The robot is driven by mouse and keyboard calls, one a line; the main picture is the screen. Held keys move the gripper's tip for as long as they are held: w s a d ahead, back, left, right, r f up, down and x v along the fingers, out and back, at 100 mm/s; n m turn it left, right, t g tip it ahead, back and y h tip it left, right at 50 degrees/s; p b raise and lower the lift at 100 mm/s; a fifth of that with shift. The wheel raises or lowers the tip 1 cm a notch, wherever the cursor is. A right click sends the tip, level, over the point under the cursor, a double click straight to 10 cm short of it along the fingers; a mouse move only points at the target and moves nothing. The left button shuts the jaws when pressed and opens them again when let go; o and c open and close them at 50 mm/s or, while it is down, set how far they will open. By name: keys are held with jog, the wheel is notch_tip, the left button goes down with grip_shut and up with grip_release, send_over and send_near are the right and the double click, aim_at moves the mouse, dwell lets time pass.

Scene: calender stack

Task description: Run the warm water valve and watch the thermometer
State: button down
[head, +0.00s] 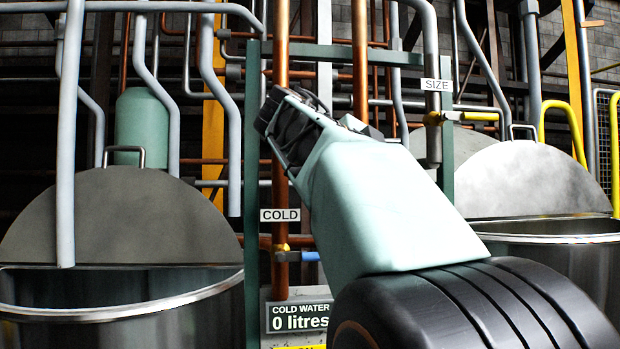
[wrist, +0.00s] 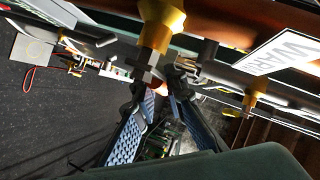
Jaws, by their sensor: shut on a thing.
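In the wrist view, the warm water valve (wrist: 160,22) is a brass fitting on a pipe beside a label (wrist: 285,58) reading WARM, partly cut off. Below it, the blue-padded fingers of my gripper (wrist: 165,90) converge at its stem. They are shut on its handle, of which only a small red part (wrist: 179,86) shows between the fingertips. In the head view, my arm reaches up to the pipe frame and hides the warm valve; the fingers are not clearly seen there. I cannot make out a thermometer in either view.
The cold valve (head: 300,256) with a blue lever sits below the COLD label (head: 280,215). A counter (head: 298,318) reads COLD WATER 0 litres. The SIZE valve (head: 465,117) has a yellow lever. Large metal vats (head: 120,295) flank the frame; pipes crowd the space around my arm.

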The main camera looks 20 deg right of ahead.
jog(key=shift+f, duration=0.2)
jog(key=c, duration=2)
grip_release()
jog(key=shift+o, duration=0.2)
jog(key=shift+r, duration=0.1)
jog(key=v, duration=1.2)
